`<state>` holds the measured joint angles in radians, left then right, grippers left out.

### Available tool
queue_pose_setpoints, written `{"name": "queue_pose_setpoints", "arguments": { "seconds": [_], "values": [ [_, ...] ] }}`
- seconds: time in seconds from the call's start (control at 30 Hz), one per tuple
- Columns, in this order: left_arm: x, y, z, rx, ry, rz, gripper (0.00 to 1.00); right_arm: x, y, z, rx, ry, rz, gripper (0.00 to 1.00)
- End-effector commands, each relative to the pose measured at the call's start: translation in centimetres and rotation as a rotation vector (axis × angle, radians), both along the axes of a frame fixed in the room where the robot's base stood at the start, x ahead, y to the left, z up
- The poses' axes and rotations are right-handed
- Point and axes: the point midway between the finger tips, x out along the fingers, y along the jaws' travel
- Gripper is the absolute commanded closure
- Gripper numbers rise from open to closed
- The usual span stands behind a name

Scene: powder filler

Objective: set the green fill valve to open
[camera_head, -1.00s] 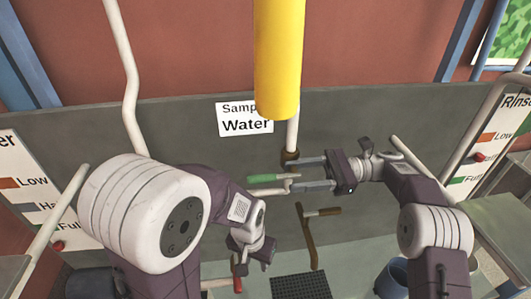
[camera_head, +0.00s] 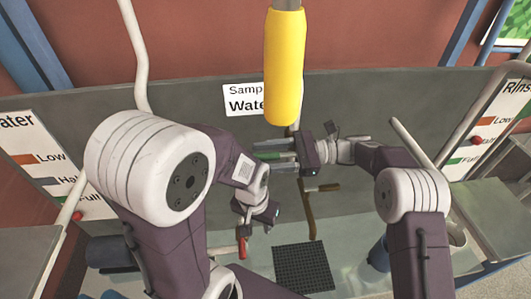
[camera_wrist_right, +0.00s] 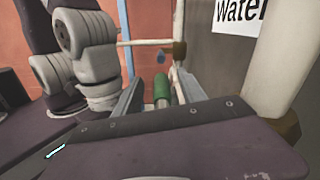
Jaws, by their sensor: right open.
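The green fill valve handle (camera_head: 277,155) lies roughly level below the yellow vertical cylinder. My right gripper (camera_head: 270,154) reaches in from the right with its jaws apart, one on each side of the handle. In the right wrist view the green grip (camera_wrist_right: 161,91) stands between the two open fingers (camera_wrist_right: 160,100), with gaps beside it. Whether either finger touches it is not clear. My left gripper (camera_head: 243,238) hangs low near a red handle (camera_head: 242,248); its fingertips are too small and covered to judge.
The yellow cylinder (camera_head: 285,70) hangs close above my right gripper. A brown lever (camera_head: 311,212) is just below it. A dark grid (camera_head: 302,268) lies lower down. Level signs stand at left (camera_head: 42,150) and right (camera_head: 500,125). A blue container (camera_head: 379,255) is at lower right.

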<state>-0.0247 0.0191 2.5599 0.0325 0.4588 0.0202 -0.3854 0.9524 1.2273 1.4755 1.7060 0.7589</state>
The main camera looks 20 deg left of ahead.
Motion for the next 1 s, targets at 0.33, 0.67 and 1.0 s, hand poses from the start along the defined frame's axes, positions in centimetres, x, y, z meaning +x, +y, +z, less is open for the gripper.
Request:
{"name": "queue_pose_setpoints", "arguments": {
  "seconds": [0.33, 0.67, 1.0],
  "values": [
    [0.00, 0.00, -0.05, 0.000, 0.000, 0.000, 0.64, 0.05, -0.04, -0.10, -0.001, 0.000, -0.001, 1.00],
    [0.00, 0.00, -0.06, 0.000, 0.000, 0.000, 0.64, 0.04, -0.06, -0.17, -0.003, 0.001, 0.000, 1.00],
    [0.00, 0.00, -0.07, 0.000, 0.000, 0.000, 0.64, 0.03, -0.07, -0.25, -0.005, 0.002, 0.000, 1.00]
  ]
}}
